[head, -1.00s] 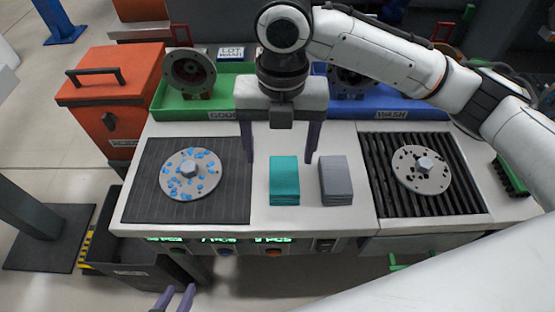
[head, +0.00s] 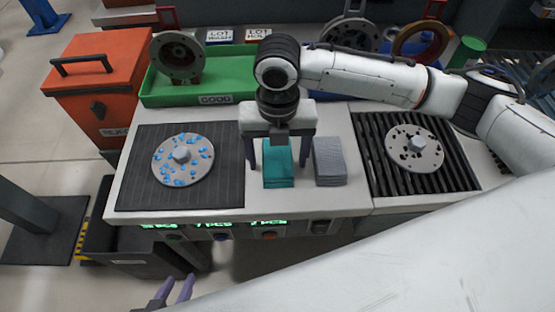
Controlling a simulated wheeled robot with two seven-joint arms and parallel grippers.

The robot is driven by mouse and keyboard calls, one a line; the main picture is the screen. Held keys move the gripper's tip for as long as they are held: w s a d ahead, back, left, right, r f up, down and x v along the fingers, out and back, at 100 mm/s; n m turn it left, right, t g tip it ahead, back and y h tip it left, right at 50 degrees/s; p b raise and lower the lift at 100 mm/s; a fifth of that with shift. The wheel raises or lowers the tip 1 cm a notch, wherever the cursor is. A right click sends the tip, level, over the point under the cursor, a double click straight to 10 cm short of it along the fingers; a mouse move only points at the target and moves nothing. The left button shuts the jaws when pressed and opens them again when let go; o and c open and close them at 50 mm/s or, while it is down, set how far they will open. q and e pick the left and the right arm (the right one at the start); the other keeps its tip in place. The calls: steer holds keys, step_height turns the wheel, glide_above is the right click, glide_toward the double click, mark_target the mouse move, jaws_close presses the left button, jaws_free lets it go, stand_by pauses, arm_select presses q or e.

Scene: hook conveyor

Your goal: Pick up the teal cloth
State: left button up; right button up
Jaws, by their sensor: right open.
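The teal cloth (head: 278,166) is a folded stack on the white table, left of a similar grey cloth (head: 328,161). My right gripper (head: 278,166) is over the teal cloth, pointing down. Its purple fingers are open, one on each side of the cloth, and its palm hides the cloth's far end. I cannot tell whether the fingers touch the cloth. My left gripper (head: 176,290) shows at the bottom edge, in front of the table and low; its two purple fingertips are apart and nothing is between them.
A disc with blue spots (head: 183,160) lies on a dark mat at left. A disc with dark spots (head: 414,148) lies on a black ribbed rack at right. A green tray (head: 215,98) labelled GOOD stands behind, and a red bin (head: 98,90) stands at far left.

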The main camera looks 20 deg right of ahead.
mark_target(278, 158)
steer(key=c, duration=1.1)
steer(key=shift+r, duration=0.2)
steer(key=shift+c, duration=0.2)
step_height(278, 158, up, 10)
steer(key=shift+f, duration=0.15)
steer(key=shift+o, duration=1.1)
steer(key=shift+c, duration=0.6)
